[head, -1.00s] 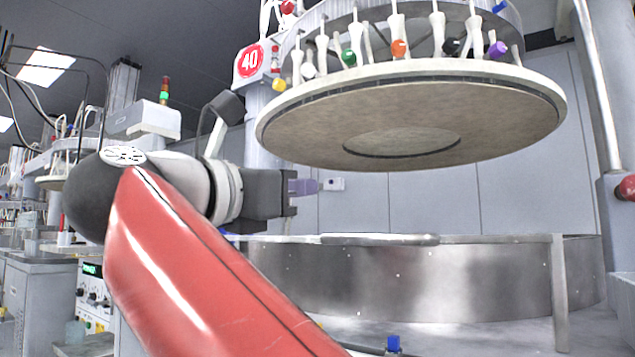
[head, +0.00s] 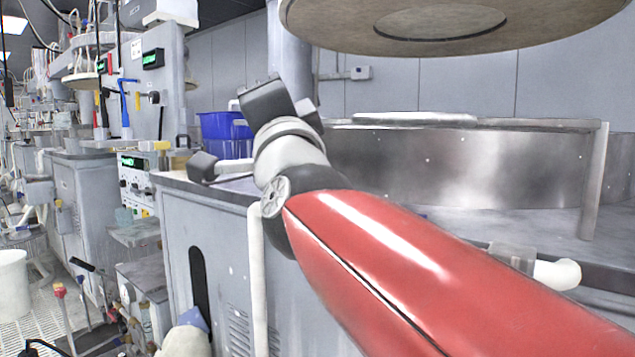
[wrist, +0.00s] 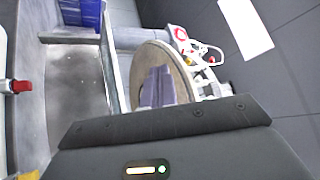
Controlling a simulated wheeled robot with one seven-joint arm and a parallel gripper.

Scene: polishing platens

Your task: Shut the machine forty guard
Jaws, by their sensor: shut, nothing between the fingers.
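The machine forty guard looks to be the curved bare-metal wall (head: 450,165) below the round platen (head: 460,25) in the head view. A pale post stands at its right end. I cannot tell how far it stands open. My arm reaches up and left in front of it. The dark gripper body shows beside the wall's left end, but its fingers are hidden there. In the wrist view, my gripper (wrist: 157,72) has its purple-grey fingers together and empty, seen against the round platen (wrist: 155,50). The red number sign (wrist: 181,33) shows behind, its digits unreadable.
A blue bin (head: 225,135) stands behind my gripper on the grey cabinet (head: 215,235). A white pipe end (head: 557,273) sticks out at lower right. A red knob (wrist: 20,86) shows in the wrist view. A white bucket (head: 14,285) stands on the floor at left.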

